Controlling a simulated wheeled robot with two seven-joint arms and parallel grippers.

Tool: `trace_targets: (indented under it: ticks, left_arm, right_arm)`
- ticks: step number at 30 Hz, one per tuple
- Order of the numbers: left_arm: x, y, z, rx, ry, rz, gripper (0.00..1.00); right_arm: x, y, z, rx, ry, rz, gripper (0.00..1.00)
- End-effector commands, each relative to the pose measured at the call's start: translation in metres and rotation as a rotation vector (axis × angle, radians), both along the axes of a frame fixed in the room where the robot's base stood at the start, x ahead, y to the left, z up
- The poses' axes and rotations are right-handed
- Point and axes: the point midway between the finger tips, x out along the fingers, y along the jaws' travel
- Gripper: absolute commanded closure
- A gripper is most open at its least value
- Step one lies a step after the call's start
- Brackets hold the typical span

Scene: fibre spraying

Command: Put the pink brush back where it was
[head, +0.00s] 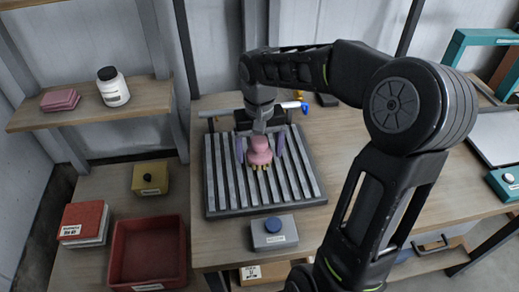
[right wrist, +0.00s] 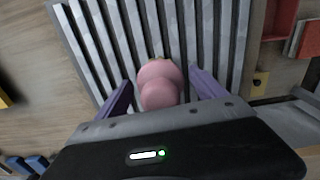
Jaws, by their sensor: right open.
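The pink brush (head: 260,150) stands on the grey slatted rack (head: 225,175) on the table, with yellowish bristles showing at its lower edge. My right gripper (head: 260,150) is above it, pointing down, its two purple fingers on either side of the brush. In the right wrist view the brush (right wrist: 160,84) lies between the open fingers (right wrist: 162,92), with a gap visible on both sides. The rack's slats (right wrist: 205,40) run beneath it. My left gripper is not in view.
A grey box with a blue knob (head: 274,233) stands in front of the rack. A blue-tipped tool (head: 292,105) lies behind it. A red bin (head: 148,250), a yellow box (head: 150,178) and a shelf with a white jar (head: 113,88) are on the left.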

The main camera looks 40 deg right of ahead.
Motion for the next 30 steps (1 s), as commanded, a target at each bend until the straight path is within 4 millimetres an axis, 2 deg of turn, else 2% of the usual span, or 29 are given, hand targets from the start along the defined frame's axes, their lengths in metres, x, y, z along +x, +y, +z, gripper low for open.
trace_targets:
  ticks: [5, 8, 19, 21, 25, 30]
  left_arm:
    - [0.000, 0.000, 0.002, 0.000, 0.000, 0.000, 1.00]
    - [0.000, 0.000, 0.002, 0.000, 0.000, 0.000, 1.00]
    - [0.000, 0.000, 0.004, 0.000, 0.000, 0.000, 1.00]
    - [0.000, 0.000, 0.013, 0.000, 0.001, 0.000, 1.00]
    - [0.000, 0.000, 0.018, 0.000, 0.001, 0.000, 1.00]
    - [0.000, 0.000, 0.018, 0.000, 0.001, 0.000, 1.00]
  right_arm:
    - [0.001, 0.000, 0.008, -0.001, -0.003, 0.000, 0.20]
    - [0.001, 0.000, 0.020, -0.002, -0.004, 0.001, 0.20]
    - [0.001, 0.000, 0.094, -0.001, -0.005, 0.000, 0.20]
    - [0.001, 0.000, 0.109, -0.001, -0.002, 0.001, 0.20]
    - [0.000, 0.000, 0.121, 0.000, -0.001, 0.000, 0.20]
    - [0.000, 0.000, 0.124, 0.000, 0.000, 0.000, 0.20]
